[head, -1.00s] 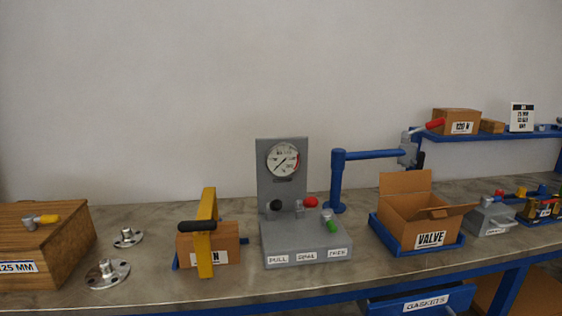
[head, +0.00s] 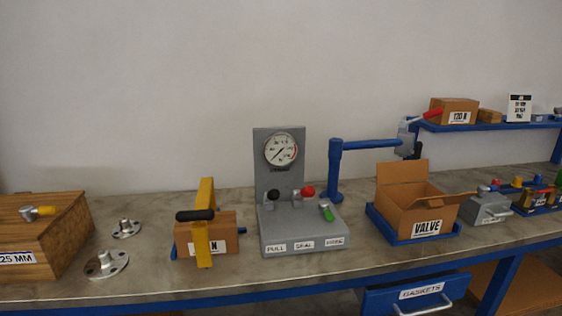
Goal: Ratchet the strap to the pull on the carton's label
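A brown carton (head: 224,230) sits on the bench left of centre. A yellow upright piece (head: 205,243) with a black handle (head: 195,215) stands in front of it and hides most of its label, leaving an "N" visible. I cannot tell whether this piece is the strap. A grey gauge unit (head: 301,240) stands to its right, with a round dial (head: 281,149) and black, red and green levers; its plates include "PULL" and "SEAL". The needle points to the lower left. Another carton (head: 453,110) on the shelf has a label seeming to read "120 N". Neither gripper is in view.
A wooden box (head: 42,232) and two metal flanges (head: 106,264) lie at left. A blue post with a side arm (head: 336,168) stands behind the open "VALVE" box (head: 411,211). Grey and small coloured parts crowd the right. A "GASKETS" drawer (head: 420,294) is below the bench.

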